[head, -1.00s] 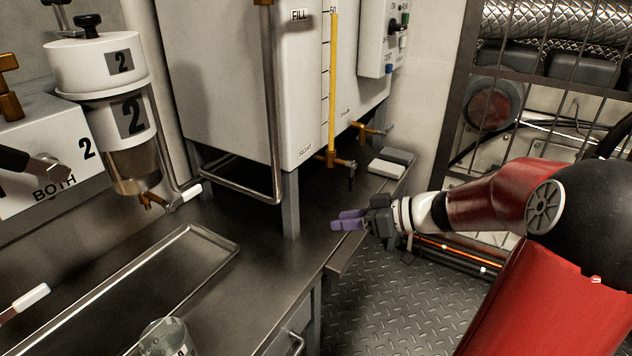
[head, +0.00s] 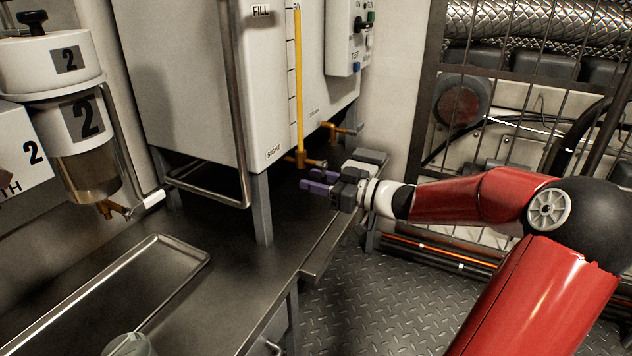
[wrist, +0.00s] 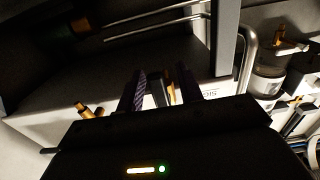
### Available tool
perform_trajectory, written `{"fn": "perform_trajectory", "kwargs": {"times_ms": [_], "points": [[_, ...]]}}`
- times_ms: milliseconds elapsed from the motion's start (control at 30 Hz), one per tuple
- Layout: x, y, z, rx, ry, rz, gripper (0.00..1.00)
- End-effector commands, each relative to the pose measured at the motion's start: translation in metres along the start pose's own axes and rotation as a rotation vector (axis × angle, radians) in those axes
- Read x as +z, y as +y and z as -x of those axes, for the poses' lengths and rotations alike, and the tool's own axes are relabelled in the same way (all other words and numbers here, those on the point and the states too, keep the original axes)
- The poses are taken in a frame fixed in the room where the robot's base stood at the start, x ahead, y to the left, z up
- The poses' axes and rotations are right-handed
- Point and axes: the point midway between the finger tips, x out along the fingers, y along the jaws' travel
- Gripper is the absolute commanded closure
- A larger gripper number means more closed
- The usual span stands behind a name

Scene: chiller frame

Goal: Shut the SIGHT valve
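The SIGHT valve (head: 303,160) is a brass fitting at the foot of the yellow sight tube, low on the white tank's front near the SIGHT lettering. My gripper (head: 306,180), with purple finger pads, is just below and in front of it and hides its dark lever in the head view. In the wrist view my gripper (wrist: 162,85) has its two fingers apart. A dark lever (wrist: 159,95) shows between them, with brass just beside it. I cannot tell whether either finger touches the lever.
The white tank (head: 190,80) stands on grey legs above the dark counter (head: 220,285). A bent metal rail (head: 243,130) runs down its front. Another brass valve (head: 342,128) is further right. A shallow tray (head: 180,248) lies front left. The floor right of the counter is clear.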

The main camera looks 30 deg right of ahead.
Motion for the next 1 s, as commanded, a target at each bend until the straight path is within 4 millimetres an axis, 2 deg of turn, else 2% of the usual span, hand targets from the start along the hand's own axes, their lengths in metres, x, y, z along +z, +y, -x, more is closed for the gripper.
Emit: {"fn": "perform_trajectory", "kwargs": {"times_ms": [267, 567, 1000], "points": [[-0.0001, 0.0, -0.0024, 0.0, 0.0, 0.0, 0.64], [-0.0001, 0.0, -0.0022, 0.0, -0.001, 0.0, 1.0], [-0.0004, -0.0036, -0.0026, 0.0, -0.003, -0.072, 1.0]]}}
